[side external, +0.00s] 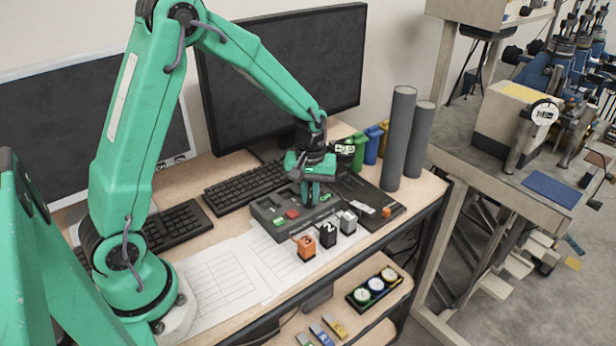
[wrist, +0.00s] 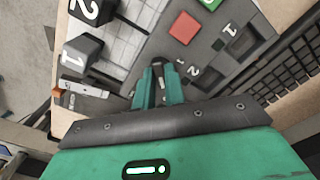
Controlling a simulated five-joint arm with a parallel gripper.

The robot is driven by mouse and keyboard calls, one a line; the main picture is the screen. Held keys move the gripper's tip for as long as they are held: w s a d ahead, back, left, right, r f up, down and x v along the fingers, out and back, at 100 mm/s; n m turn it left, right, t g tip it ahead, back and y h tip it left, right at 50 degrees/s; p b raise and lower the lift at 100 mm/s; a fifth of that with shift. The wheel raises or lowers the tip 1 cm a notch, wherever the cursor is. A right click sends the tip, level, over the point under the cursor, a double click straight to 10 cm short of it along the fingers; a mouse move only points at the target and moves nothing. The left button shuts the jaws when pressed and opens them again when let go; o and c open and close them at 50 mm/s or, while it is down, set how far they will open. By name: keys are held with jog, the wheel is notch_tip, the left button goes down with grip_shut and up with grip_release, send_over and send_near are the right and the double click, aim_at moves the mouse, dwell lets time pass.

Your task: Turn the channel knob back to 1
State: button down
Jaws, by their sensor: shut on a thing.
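My gripper (side external: 310,196) reaches down from above onto a dark grey control box (side external: 262,211) on the desk. In the wrist view its green fingers (wrist: 158,88) are closed around a small dark knob (wrist: 159,66), which is mostly hidden between them. Small white marks 1 and 2 (wrist: 187,67) are printed on the panel beside the knob. I cannot tell exactly which mark the knob points to. A red button (wrist: 184,28) and a green button (wrist: 210,4) sit farther along the panel; the red button (side external: 292,213) also shows in the side view.
Orange block 3 (side external: 306,246), black block 2 (side external: 327,234) and grey block 1 (side external: 348,222) stand in front of the box. A keyboard (side external: 245,187) lies behind it. Tall grey cylinders (side external: 397,140) stand to the right. Printed sheets (side external: 215,280) lie to the left.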

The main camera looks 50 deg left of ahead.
jog(key=n, duration=0.4)
jog(key=shift+n, duration=0.3)
jog(key=n, duration=0.4)
jog(key=shift+n, duration=0.3)
jog(key=n, duration=0.4)
jog(key=shift+n, duration=2.3)
jog(key=c, duration=1.5)
grip_release()
jog(key=shift+o, duration=0.2)
